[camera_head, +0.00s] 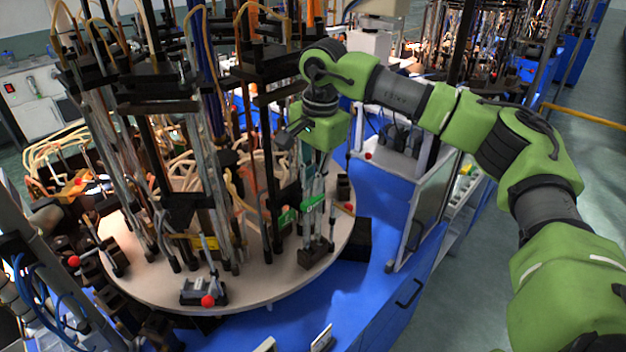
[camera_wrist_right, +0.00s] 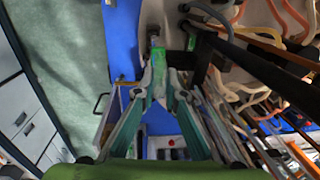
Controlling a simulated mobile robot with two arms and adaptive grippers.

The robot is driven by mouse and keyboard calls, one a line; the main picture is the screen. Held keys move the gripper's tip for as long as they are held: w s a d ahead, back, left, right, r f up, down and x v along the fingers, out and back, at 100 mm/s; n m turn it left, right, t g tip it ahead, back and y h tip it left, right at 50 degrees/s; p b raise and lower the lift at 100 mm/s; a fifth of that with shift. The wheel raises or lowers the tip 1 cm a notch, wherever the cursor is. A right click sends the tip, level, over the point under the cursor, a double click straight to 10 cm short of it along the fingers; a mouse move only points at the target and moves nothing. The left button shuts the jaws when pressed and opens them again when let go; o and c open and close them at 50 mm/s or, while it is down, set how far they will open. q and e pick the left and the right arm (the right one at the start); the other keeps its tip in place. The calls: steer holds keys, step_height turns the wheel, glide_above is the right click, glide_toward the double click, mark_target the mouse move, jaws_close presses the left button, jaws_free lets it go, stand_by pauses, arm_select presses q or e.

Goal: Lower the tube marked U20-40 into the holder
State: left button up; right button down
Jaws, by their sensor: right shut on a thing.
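My right gripper (camera_head: 315,178) points down at the right side of the round turntable (camera_head: 283,284). In the wrist view its two fingers (camera_wrist_right: 158,88) close together on a thin tube with a green label (camera_wrist_right: 157,63). In the head view a green label (camera_head: 312,202) shows just below the fingers; its marking is too small to read. A dark holder block (camera_head: 316,256) stands on the turntable below it. I cannot tell whether the tube's lower end is in the holder or above it. My left gripper is not in view.
Another green label (camera_head: 287,218) sits close left of the gripper, among several upright rods and glass tubes. A small clamp with a red knob (camera_head: 208,301) is at the turntable's front. Blue benches (camera_head: 385,295) and a clear panel (camera_head: 425,210) stand to the right.

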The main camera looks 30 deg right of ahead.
steer(key=shift+f+b, duration=0.65)
steer(key=shift+f, duration=0.25)
steer(key=c, duration=2)
jaws_free()
steer(key=shift+r+p, duration=1.55)
steer(key=shift+r, duration=0.7)
steer(key=shift+r, duration=0.15)
steer(key=r, duration=0.7)
steer(key=s+r, duration=0.1)
steer(key=r, duration=0.3)
steer(key=shift+d+r, duration=0.15)
steer(key=shift+r, duration=0.2)
